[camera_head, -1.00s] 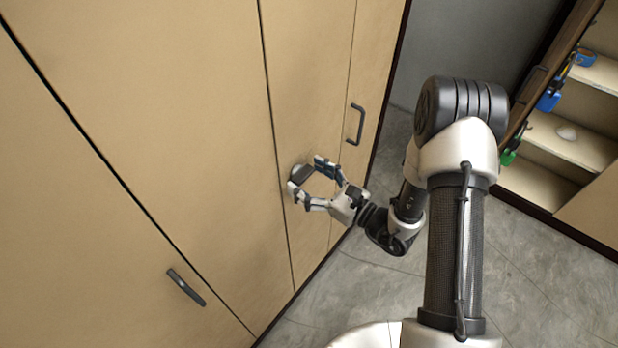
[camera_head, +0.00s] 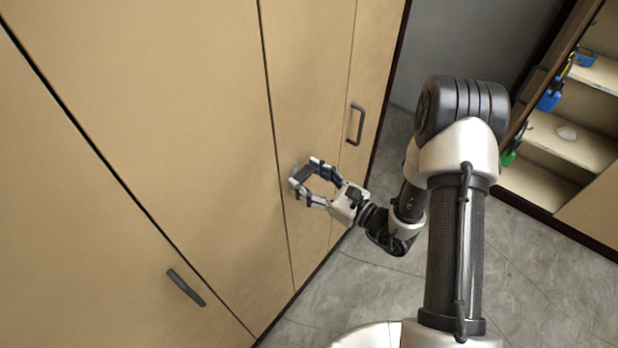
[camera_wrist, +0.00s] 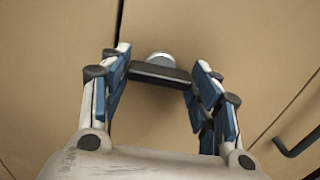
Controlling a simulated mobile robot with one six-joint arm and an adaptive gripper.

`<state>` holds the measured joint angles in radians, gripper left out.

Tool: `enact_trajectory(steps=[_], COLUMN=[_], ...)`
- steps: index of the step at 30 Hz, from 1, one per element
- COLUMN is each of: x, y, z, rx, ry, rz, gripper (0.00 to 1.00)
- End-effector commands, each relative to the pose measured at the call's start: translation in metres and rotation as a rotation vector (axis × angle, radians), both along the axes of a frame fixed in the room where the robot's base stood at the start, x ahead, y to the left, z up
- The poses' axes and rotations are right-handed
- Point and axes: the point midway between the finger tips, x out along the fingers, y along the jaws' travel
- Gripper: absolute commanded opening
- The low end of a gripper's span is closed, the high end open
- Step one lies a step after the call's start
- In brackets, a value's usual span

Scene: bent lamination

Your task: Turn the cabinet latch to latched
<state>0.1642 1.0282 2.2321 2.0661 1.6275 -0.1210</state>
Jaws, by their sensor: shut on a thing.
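The cabinet latch (camera_wrist: 160,74) is a dark flat bar on a round silver base, mounted on a tan cabinet door. In the wrist view the bar lies nearly crosswise between the fingers, its right end slightly lower. It also shows small in the head view (camera_head: 303,174), partly hidden by the fingers. My gripper (camera_wrist: 156,68) is shut on the latch, with one blue-padded finger at each end of the bar. In the head view my gripper (camera_head: 306,176) reaches the door from the lower right. Whether the latch is latched cannot be told.
A dark handle (camera_head: 355,124) is on the narrow door just right of my gripper, and another handle (camera_head: 186,287) is at lower left. An open shelf unit (camera_head: 560,145) with small items stands at right. Grey floor (camera_head: 370,290) is clear between.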

Motion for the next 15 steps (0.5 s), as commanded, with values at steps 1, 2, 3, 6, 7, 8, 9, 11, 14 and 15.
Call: enact_trajectory(steps=[1, 2, 3, 6, 7, 8, 9, 11, 14, 15], x=[0.0001, 0.0002, 0.0002, 0.0001, 0.0000, 0.0000, 0.0001, 0.0001, 0.0003, 0.0003], y=[-0.0001, -0.0001, -0.0001, -0.0001, 0.0000, 0.0000, -0.0001, -0.0001, -0.0001, -0.0001], z=[-0.0006, -0.0007, -0.0008, -0.0015, -0.0018, -0.0019, -0.0019, -0.0022, -0.0025, -0.0029], rx=[-0.008, -0.014, -0.023, -0.055, -0.066, -0.080, -0.098, -0.129, -0.185, -0.208], ry=[-0.010, -0.018, -0.030, -0.072, -0.087, -0.104, -0.128, -0.167, -0.240, -0.269], rz=[0.000, 0.000, 0.000, 0.000, 0.000, 0.000, 0.000, 0.000, 0.000, 0.000], gripper=[0.33, 0.33, 0.33, 0.33, 0.33, 0.33, 0.33, 0.33, 0.33, 0.33])
